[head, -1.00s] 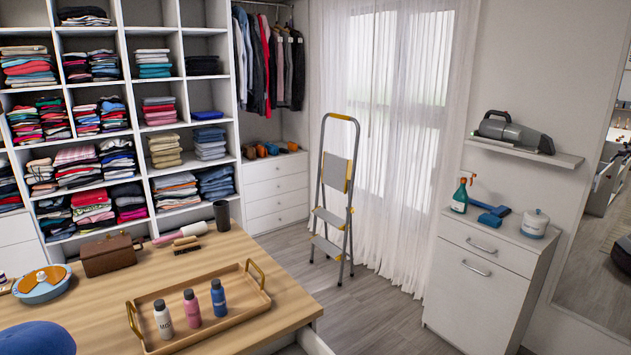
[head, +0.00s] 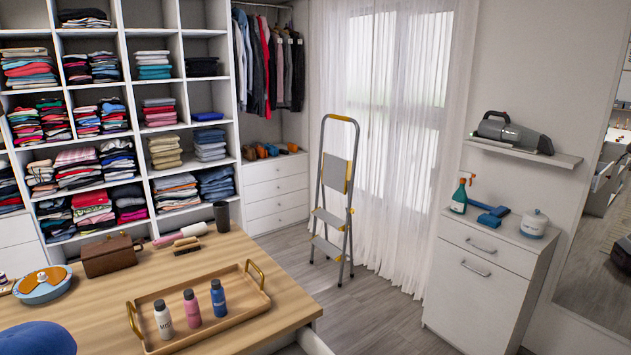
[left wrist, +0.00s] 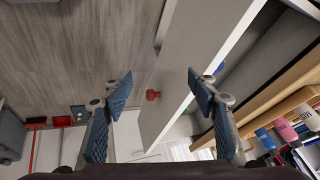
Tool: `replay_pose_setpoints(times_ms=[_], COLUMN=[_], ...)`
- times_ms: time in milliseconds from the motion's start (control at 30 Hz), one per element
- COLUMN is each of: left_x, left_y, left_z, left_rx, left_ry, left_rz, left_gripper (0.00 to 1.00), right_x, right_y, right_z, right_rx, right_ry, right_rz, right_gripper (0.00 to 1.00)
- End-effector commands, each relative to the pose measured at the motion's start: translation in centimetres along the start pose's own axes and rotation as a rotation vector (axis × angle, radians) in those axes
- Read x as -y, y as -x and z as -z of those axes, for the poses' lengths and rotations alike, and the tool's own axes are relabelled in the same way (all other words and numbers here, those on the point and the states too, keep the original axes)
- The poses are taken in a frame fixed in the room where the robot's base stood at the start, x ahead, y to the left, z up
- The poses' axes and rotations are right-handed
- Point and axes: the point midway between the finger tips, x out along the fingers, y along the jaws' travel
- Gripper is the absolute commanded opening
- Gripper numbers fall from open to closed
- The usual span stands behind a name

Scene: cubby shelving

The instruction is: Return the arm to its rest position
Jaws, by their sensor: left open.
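My left gripper (left wrist: 160,80) shows only in the left wrist view. It is open, its two blue-padded fingers wide apart with nothing held between them. I cannot tell how far the knob is from the fingertips. Neither of my arms shows in the head view, and my right gripper is not seen.
A wooden table (head: 100,300) bears a tray (head: 256,302) with three bottles, a brown case (head: 108,256) and brushes. A stepladder (head: 334,195) stands by the curtain. A white cabinet (head: 475,300) stands at right. Floor (head: 365,305) is clear between table and cabinet.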

Motion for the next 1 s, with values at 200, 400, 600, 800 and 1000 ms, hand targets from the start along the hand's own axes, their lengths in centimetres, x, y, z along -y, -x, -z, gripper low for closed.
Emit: replay_pose_setpoints(times_ms=[200, 400, 600, 800, 1000], left_x=[-2.1, -3.4, -5.2, -8.3, -12.1], left_y=[1.9, -3.2, -10.1, -18.4, -25.3], left_z=[-6.1, -8.4, -11.3, -16.2, -22.5], left_rx=[0.191, 0.235, 0.259, 0.290, 0.323], left_ry=[0.436, 0.483, 0.476, 0.469, 0.461], left_rz=[-0.048, -0.057, -0.068, -0.082, -0.096], left_gripper=[0.54, 0.54, 0.54, 0.54, 0.54], right_x=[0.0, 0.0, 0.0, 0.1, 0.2], right_y=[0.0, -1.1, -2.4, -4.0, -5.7], right_z=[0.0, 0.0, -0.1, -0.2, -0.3], right_rx=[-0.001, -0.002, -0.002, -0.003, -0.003], right_ry=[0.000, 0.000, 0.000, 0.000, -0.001], right_rz=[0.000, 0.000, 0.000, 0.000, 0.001], right_gripper=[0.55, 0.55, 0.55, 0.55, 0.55])
